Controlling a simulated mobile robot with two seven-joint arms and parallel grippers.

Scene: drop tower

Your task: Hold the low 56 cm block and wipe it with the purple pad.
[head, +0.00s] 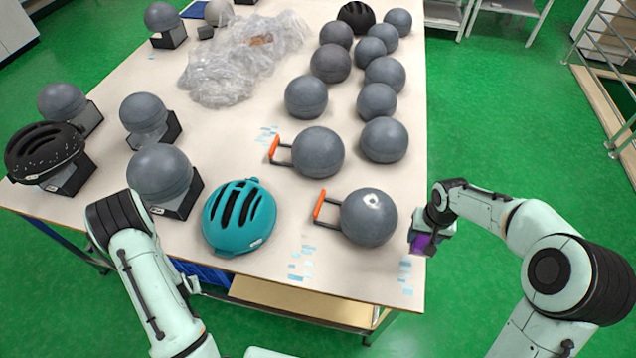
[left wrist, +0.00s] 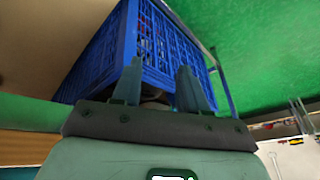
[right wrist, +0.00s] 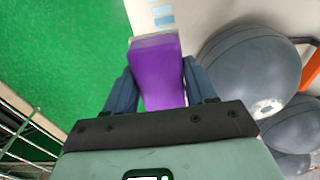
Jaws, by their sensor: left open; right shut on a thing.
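Two round grey blocks with orange-barred handles lie on the table: a front one (head: 368,217) with a pale mark on top, and one behind it (head: 316,152). No size is readable, so I cannot tell which is the 56 cm block. The purple pad (right wrist: 158,78) is clamped in my right gripper (right wrist: 160,95), beside the table's right edge, to the right of the front block and apart from it. The pad also shows in the head view (head: 425,242). My left gripper (left wrist: 158,88) is open and empty, low by the table's front, facing a blue crate.
A teal helmet (head: 238,215) lies left of the front block. Grey balls on dark stands (head: 160,174) and a black helmet (head: 45,152) fill the left side. Several more grey balls (head: 383,139) stand behind. Clear plastic (head: 240,62) lies farther back. The blue crate (left wrist: 180,45) is under the table.

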